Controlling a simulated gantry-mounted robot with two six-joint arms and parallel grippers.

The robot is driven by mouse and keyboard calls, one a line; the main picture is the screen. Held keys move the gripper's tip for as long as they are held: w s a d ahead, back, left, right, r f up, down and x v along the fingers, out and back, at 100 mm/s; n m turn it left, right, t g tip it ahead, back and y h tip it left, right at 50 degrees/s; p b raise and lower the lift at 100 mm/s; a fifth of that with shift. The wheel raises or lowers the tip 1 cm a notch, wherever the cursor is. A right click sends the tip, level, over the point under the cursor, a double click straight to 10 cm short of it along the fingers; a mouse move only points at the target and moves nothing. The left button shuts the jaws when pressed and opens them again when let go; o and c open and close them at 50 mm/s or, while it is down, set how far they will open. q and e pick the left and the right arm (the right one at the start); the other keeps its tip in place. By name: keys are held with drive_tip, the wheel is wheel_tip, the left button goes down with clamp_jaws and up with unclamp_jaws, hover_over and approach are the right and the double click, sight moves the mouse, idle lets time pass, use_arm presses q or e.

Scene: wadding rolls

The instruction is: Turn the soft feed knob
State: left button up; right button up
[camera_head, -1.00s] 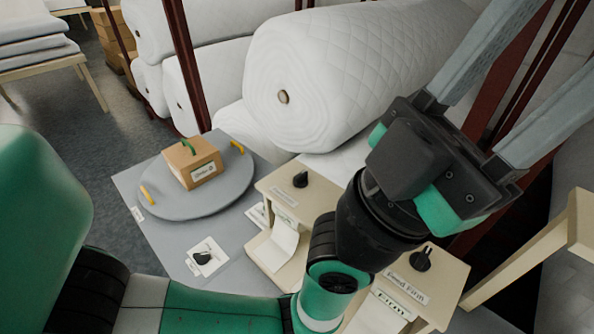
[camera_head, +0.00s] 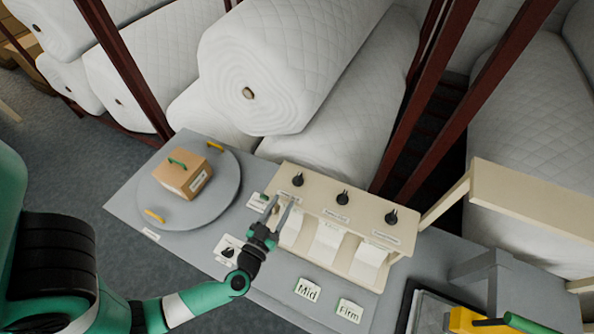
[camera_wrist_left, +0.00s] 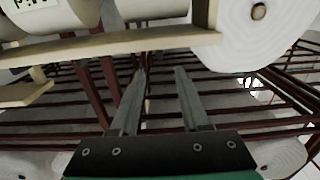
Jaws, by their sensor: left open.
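A cream feed box has a row of three black knobs on top: a left knob (camera_head: 298,180), a middle knob (camera_head: 342,198) and a right knob (camera_head: 391,217). The labels by them are too small to read, so I cannot tell which is the soft one. My left gripper (camera_head: 279,211) is open and empty, in front of the box's left end, with its tips pointing toward the left knob and apart from it. In the left wrist view its open fingers (camera_wrist_left: 160,75) have nothing between them. My right gripper is not in view.
Another black knob (camera_head: 228,252) sits on a white plate on the grey table. A carton (camera_head: 184,174) stands on a round turntable (camera_head: 225,190). Wadding rolls (camera_head: 270,80) and dark red posts (camera_head: 128,70) stand behind.

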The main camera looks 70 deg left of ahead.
sight(295, 182)
use_arm(q)
drive_tip(key=b+x, duration=0.1)
drive_tip(key=x, duration=1)
drive_tip(key=shift+w+a, duration=0.15)
drive_tip(key=shift+a, duration=0.05)
clamp_jaws()
